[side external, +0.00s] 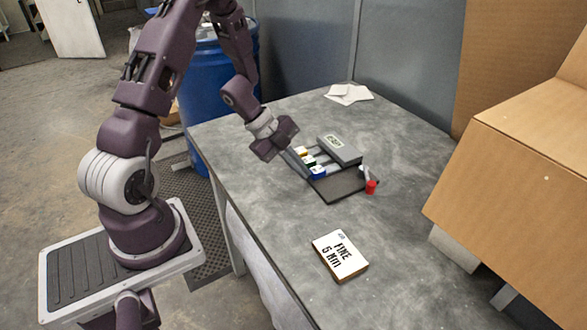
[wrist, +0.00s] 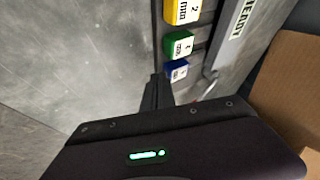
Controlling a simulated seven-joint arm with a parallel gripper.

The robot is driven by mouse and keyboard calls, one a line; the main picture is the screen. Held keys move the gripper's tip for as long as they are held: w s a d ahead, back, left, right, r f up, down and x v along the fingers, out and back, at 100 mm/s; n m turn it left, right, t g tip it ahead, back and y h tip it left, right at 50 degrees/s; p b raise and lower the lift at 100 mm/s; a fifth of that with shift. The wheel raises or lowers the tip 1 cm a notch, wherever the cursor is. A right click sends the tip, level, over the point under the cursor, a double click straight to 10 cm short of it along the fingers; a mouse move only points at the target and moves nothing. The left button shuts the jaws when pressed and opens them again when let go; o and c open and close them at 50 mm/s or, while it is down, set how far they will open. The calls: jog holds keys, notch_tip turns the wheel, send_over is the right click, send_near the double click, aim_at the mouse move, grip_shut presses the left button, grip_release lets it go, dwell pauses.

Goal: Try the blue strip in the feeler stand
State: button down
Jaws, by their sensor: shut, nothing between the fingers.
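The blue strip's labelled block (side external: 317,172) sits nearest the front in a row on a dark base, with a green block (side external: 309,161) and a yellow block (side external: 301,151) behind it. In the wrist view the blue block (wrist: 177,71) is just right of my fingertips. The feeler stand appears to be this dark base (side external: 342,186) with a grey labelled housing (side external: 339,149) along its far side. My gripper (side external: 306,175) is shut and empty, pointing down at the left of the blue block. I cannot tell whether it touches the block.
A red piece (side external: 371,187) is at the base's right corner. A large cardboard box (side external: 520,180) stands at the right. The table's left side is clear.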

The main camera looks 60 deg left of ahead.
jog(key=shift+w, duration=0.9)
